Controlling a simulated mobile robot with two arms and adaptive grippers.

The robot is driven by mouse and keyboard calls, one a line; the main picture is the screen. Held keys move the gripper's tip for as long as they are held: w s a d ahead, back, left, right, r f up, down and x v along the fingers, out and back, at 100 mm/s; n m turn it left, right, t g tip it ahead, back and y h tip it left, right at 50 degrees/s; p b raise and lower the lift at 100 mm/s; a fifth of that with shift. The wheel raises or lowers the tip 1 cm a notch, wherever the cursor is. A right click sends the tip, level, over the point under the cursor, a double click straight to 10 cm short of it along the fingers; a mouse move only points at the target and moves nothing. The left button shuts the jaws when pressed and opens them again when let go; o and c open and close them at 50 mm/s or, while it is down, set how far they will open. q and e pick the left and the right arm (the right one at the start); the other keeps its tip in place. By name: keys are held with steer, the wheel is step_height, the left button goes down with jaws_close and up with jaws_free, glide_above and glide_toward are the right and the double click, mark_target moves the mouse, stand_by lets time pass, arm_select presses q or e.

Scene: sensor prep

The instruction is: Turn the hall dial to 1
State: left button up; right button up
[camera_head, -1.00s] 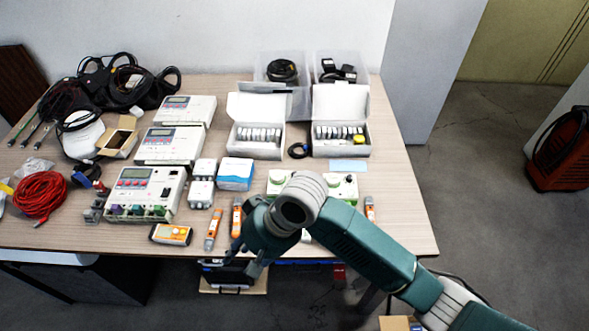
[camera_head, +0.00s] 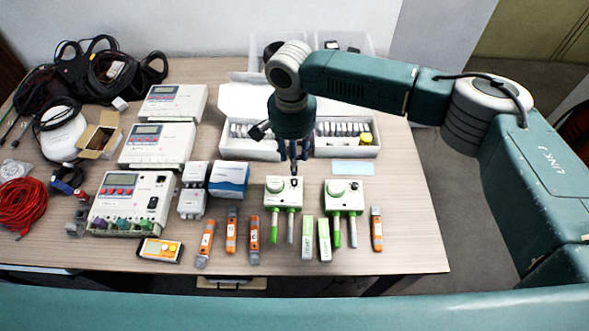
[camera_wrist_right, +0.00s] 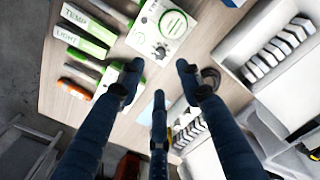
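Two white-and-green sensor boxes stand on the table. The left box (camera_head: 284,192) has a round dial and a small knob (camera_wrist_right: 160,50); its face also shows in the right wrist view (camera_wrist_right: 172,24). The right box (camera_head: 343,196) is partly hidden behind a finger in the wrist view. I cannot read which one is the hall unit, nor the dial setting. My right gripper (camera_head: 293,166) hangs fingers-down over the far edge of the left box. In the wrist view its three fingers (camera_wrist_right: 157,82) are spread and empty, apart from the knob. My left gripper is out of view.
Green blocks (camera_head: 315,239), marked TEMP and LIGHT in the wrist view, and several orange pens (camera_head: 231,230) lie in front. Open white cartons (camera_head: 250,147) stand behind. A blue-white box (camera_head: 229,179) is left of the sensor boxes. A light-blue note (camera_head: 353,168) lies behind the right box.

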mark_target(294, 181)
steer(key=f, duration=0.3)
steer(key=shift+s+f+p, duration=0.1)
steer(key=shift+s+p, duration=0.2)
steer(key=shift+w+f, duration=0.15)
steer(key=shift+f, duration=0.8)
step_height(294, 181, down, 4)
steer(key=shift+w+p, duration=0.1)
steer(key=shift+p, duration=0.2)
steer(key=shift+c, duration=0.8)
steer(key=c, duration=0.5)
jaws_close()
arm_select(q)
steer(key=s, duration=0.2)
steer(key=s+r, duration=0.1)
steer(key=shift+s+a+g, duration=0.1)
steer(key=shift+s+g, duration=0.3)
